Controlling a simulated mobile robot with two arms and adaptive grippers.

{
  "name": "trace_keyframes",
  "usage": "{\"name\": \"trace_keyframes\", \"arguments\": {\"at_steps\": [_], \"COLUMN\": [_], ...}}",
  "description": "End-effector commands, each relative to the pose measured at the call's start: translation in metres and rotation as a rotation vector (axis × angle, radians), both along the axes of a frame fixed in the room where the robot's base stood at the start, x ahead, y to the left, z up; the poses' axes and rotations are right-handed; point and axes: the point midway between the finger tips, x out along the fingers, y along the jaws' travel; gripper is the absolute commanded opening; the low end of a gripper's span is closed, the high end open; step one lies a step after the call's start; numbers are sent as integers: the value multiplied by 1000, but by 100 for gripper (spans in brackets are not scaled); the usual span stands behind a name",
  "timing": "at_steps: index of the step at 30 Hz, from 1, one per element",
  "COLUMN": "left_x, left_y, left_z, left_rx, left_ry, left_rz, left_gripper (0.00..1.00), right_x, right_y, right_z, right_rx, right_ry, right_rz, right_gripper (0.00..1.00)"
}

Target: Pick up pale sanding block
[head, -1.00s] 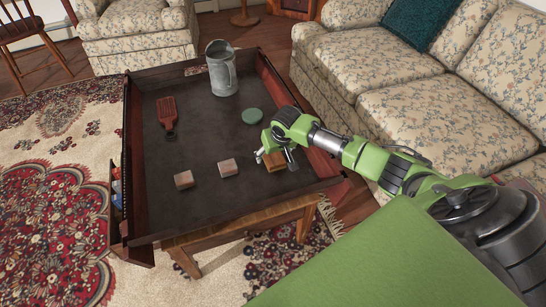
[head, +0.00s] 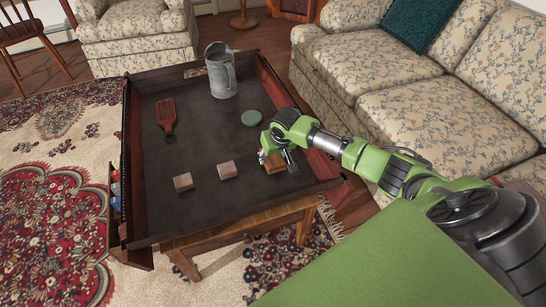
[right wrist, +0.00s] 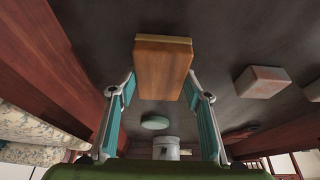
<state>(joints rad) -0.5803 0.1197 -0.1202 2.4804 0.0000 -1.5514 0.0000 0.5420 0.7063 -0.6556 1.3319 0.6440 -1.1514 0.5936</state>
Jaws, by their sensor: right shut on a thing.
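My right gripper (head: 273,157) reaches down into the dark tray-like tabletop and is shut on an orange-brown block (head: 274,164). In the right wrist view this block (right wrist: 163,68) sits between the two teal-padded fingers and has a thin yellowish layer at its far edge. Two blocks with paler, pinkish tops lie to its left: a nearer one (head: 226,169) and a farther one (head: 183,182). One pale-sided block (right wrist: 262,81) also shows at the right of the wrist view. I cannot tell whether the held block is lifted. My left gripper is out of view.
The table's raised red-brown rim (head: 131,185) encloses the blocks. A grey metal tankard (head: 221,75), a green disc (head: 251,118) and a red slotted tool (head: 167,116) stand or lie farther back. A floral sofa (head: 400,85) is close on the right. The tray's left front is clear.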

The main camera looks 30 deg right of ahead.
Motion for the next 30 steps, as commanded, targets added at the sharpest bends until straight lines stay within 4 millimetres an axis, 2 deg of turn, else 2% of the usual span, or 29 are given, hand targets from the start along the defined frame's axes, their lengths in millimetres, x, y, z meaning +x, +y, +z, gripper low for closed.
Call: {"name": "trace_keyframes", "arguments": {"at_steps": [3, 8, 10, 11, 12, 16, 21, 24, 30], "left_x": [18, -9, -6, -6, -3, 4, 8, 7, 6], "left_y": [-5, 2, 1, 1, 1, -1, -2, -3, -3], "left_z": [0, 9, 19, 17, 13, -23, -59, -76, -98], "left_rx": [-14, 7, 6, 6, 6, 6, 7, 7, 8], "left_ry": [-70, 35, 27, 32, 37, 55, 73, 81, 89], "left_rz": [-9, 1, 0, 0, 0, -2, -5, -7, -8], "left_gripper": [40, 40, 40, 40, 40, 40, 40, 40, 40], "right_x": [0, 1, -2, -3, -4, -7, -14, -17, -20], "right_y": [-1, 1, 20, 27, 36, 53, 91, 108, 131], "right_z": [2, 45, 62, 70, 81, 101, 115, 122, 131], "right_rx": [-1, 0, 3, 3, 4, 1, 3, 3, 1], "right_ry": [-2, -5, -4, -5, -5, -3, -1, -1, -1], "right_rz": [0, 2, 6, 7, 6, 3, 3, 2, 0], "right_gripper": [21, 21, 21, 21, 21, 21, 21, 21, 21]}}
